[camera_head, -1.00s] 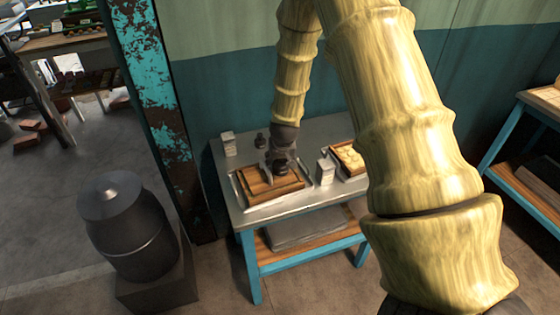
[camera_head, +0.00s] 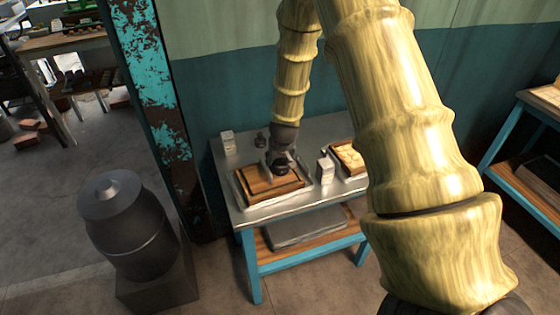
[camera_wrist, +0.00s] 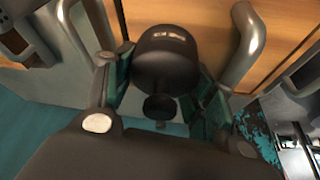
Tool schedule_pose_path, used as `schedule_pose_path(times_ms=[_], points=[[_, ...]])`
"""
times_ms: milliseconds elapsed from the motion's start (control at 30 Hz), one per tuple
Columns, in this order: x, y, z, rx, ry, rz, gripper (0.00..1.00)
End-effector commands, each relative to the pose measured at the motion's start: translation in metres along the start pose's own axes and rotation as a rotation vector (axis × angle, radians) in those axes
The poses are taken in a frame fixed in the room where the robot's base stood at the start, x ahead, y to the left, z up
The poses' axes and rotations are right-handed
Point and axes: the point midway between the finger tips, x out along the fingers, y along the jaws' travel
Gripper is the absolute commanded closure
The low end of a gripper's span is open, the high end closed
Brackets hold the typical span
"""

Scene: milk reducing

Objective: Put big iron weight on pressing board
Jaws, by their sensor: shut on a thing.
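A dark iron weight (camera_wrist: 167,55) with a rounded body and a narrow knobbed neck is held in my gripper (camera_wrist: 158,85) in the wrist view. The teal-padded fingers close on it from both sides. The wooden pressing board (camera_head: 262,183) lies in a metal tray on the table, and its wood also shows in the wrist view (camera_wrist: 200,20). In the head view my gripper (camera_head: 278,165) is over the board's back right part. I cannot tell whether the weight touches the board. A smaller dark weight (camera_head: 261,141) stands on the table behind the board.
The metal table (camera_head: 315,203) also holds a white carton (camera_head: 228,141), another carton (camera_head: 325,171) right of the board, and a wooden box of pale pieces (camera_head: 349,158). A dark barrel (camera_head: 130,225) stands on the floor at left. A rusty post (camera_head: 150,90) rises beside the table.

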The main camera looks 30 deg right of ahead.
Motion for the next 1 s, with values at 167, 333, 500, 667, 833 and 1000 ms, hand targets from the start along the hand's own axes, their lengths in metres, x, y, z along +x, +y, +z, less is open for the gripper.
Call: schedule_pose_path(times_ms=[167, 333, 500, 667, 833, 1000], points=[[0.0002, -0.0004, -0.0008, 0.000, 0.002, -0.001, 1.00], [0.0003, -0.0006, -0.0005, 0.000, 0.001, -0.001, 0.20], [0.0005, -0.0008, 0.0000, -0.001, 0.000, -0.001, 0.20], [0.0015, -0.0007, 0.0017, -0.001, -0.002, -0.001, 0.11], [0.0013, -0.0012, 0.0016, -0.002, -0.002, -0.002, 0.02], [0.0010, -0.0012, 0.0011, -0.002, -0.002, -0.002, 0.02]])
